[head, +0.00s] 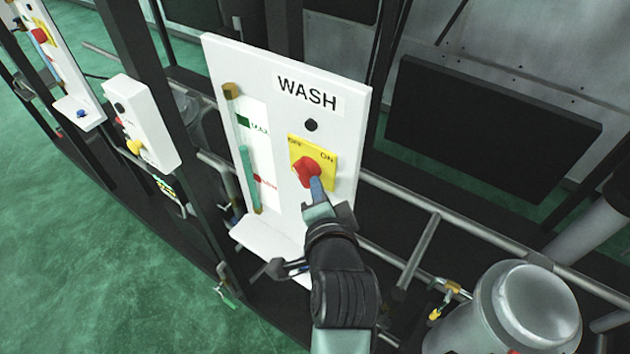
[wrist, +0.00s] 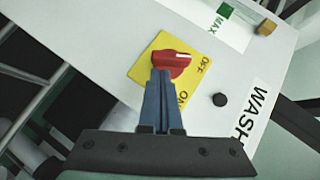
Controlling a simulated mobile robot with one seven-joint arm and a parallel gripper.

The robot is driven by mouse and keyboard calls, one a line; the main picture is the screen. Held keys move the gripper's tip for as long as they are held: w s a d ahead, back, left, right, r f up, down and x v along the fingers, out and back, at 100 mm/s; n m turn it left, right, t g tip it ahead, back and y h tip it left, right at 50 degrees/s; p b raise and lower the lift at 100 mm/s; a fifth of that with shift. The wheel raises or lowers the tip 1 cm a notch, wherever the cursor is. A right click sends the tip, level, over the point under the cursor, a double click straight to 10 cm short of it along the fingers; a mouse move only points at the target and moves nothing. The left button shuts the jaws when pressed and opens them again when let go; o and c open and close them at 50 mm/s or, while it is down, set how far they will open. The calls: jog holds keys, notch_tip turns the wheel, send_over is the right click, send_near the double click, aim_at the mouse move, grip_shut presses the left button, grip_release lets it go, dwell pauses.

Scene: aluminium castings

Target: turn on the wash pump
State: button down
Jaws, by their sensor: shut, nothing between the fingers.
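A white panel labelled WASH (head: 360,80) carries a yellow plate (head: 327,152) marked OFF and ON, with a red rotary knob (head: 305,170) on it. In the wrist view the red knob (wrist: 168,62) has a white mark near the OFF side of the yellow plate (wrist: 146,60). My gripper (head: 316,184) is shut and empty, its blue-grey fingertips (wrist: 161,76) at the knob's edge. I cannot tell whether they touch it. A dark round lamp (head: 311,125) sits above the plate and looks unlit.
A level gauge (head: 246,170) with MAX and red marks is left of the knob. A white ledge (head: 262,240) juts out below. Another white box (head: 140,120) stands left beyond a dark post. Pipes and a metal canister (head: 525,308) are at lower right.

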jog(key=shift+w+a+f, duration=0.15)
jog(key=shift+a, duration=0.05)
jog(key=shift+f, duration=0.1)
jog(key=shift+f+b, duration=0.1)
jog(key=shift+b, duration=0.5)
